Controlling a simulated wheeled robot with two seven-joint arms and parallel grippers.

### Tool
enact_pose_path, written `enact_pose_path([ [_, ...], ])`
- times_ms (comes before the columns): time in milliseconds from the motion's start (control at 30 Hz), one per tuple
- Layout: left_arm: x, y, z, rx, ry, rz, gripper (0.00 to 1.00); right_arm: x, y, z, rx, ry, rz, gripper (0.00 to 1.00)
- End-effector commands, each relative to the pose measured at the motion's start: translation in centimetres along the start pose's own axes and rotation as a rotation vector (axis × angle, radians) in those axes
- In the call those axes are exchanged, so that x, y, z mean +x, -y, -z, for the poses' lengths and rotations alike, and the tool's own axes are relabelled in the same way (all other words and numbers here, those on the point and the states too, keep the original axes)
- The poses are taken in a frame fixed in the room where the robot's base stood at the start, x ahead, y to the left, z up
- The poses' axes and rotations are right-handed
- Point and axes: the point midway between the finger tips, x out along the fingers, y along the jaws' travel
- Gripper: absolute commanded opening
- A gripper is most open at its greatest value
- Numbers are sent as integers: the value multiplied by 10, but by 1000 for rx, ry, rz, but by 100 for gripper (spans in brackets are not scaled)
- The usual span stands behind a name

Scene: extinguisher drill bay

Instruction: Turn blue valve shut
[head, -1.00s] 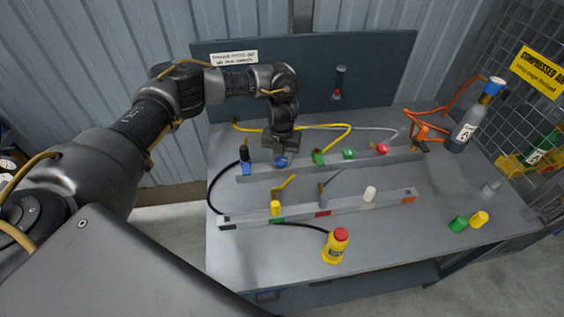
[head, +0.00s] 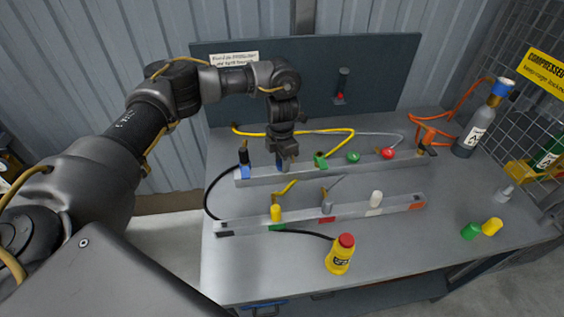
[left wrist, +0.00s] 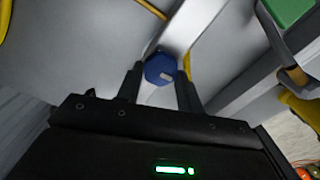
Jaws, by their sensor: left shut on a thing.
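The blue valve (head: 279,162) sits on the rear grey rail, mostly hidden in the head view by my left gripper (head: 285,158). In the left wrist view the blue valve (left wrist: 160,68) shows as a blue knob between the two dark fingers of my left gripper (left wrist: 160,88). The gripper reaches down from above and is shut on the knob. The knob's turn position cannot be told. My right gripper is not in view.
The rear rail (head: 330,166) also carries green and red knobs to the right. A front rail (head: 345,210) holds several coloured valves. A gas cylinder (head: 480,125) stands at the right.

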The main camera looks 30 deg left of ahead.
Motion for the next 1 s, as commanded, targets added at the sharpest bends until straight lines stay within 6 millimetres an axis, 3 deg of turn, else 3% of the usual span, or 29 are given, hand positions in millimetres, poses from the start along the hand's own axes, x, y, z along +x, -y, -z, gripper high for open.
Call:
enact_pose_path([
  [300, -1, -1, -1, 95, 4, -3, 14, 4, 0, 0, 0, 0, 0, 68],
  [800, -2, -1, -1, 110, 4, -2, 14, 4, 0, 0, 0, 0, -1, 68],
  [833, -2, -1, -1, 110, 4, -2, 41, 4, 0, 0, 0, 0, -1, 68],
  [1000, -1, -1, -1, 109, 3, -2, 59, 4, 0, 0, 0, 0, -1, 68],
])
